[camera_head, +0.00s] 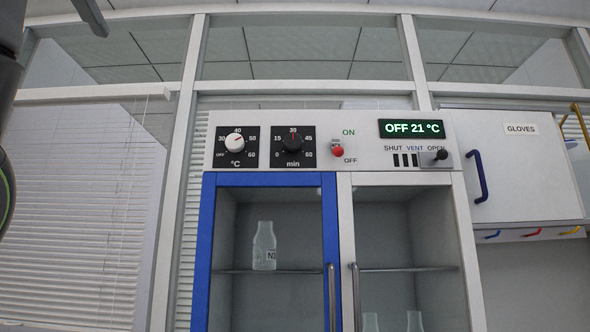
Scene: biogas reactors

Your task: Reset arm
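Part of my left arm (12,70) shows as dark links along the left edge of the head view. A dark piece of it hangs in from the top left corner. Its fingertips cannot be made out, so I cannot tell whether the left gripper is open or shut. My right arm and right gripper are not in view.
An incubator cabinet (400,190) faces me, with a blue-framed left door (207,250) and dials above. Its display (411,129) reads OFF 21 °C. A bottle (264,246) stands on the left shelf. A cabinet labelled GLOVES (520,170) hangs at right.

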